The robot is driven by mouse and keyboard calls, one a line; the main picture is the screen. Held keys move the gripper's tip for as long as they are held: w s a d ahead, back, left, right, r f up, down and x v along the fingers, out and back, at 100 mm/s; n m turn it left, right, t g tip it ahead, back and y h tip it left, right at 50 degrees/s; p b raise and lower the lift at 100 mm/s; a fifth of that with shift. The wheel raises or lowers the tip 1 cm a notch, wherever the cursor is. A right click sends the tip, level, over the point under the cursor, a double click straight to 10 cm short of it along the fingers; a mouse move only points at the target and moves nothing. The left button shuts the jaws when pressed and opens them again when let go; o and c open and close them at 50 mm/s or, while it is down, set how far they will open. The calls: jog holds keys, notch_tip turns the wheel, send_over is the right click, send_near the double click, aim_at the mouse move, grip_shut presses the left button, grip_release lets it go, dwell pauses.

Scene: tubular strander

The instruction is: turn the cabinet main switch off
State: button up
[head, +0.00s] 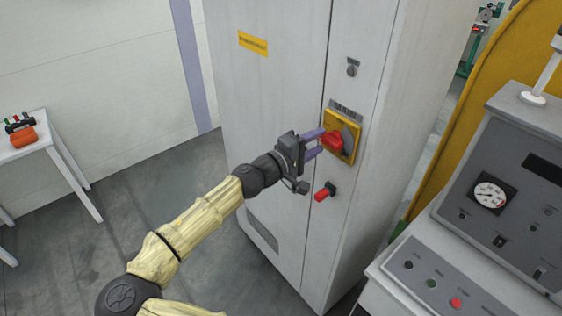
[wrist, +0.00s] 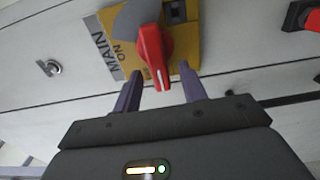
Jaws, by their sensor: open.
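The cabinet main switch is a red rotary handle (head: 332,140) on a yellow plate (head: 349,150) with a grey disc behind it, under a "MAIN" label (head: 345,109). In the wrist view the red handle (wrist: 154,55) points toward my gripper, and "ON" shows printed on the yellow plate (wrist: 185,50). My gripper (head: 317,144) is open. Its two purple fingers (wrist: 160,83) stand on either side of the handle's near end in the wrist view. I cannot tell whether either finger touches it.
The grey cabinet (head: 265,110) has a key lock (head: 352,67) above the switch and a red-and-black handle (head: 325,191) below it. A control console (head: 480,215) stands at right. A small table (head: 42,145) with an orange item is at left.

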jog(key=b+v, duration=0.4)
jog(key=v, duration=1.1)
jog(key=shift+s+a+b, duration=0.25)
jog(key=shift+b, duration=0.05)
jog(key=shift+w, duration=0.1)
